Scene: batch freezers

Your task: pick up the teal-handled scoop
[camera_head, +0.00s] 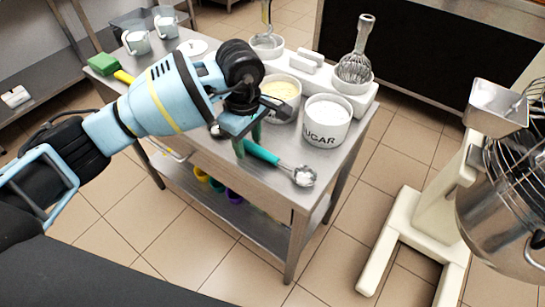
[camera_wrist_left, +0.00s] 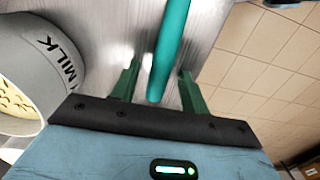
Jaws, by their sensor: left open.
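The teal-handled scoop (camera_head: 262,153) lies near the front edge of the steel table (camera_head: 270,185), its metal bowl holding something white and pointing right. My left gripper (camera_head: 248,143) points down over the handle, open, with green fingers. In the left wrist view the teal handle (camera_wrist_left: 170,45) runs between the two open fingers (camera_wrist_left: 157,88), with gaps on both sides and no grip on it. The handle's far end is partly hidden by the gripper in the head view. My right gripper is not in view.
A white sugar canister (camera_head: 326,120) stands just behind the scoop, and a milk canister (camera_head: 282,96) stands close beside the gripper; it also shows in the wrist view (camera_wrist_left: 35,65). A whisk (camera_head: 358,60) stands behind them. A mixer (camera_head: 500,180) is at right.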

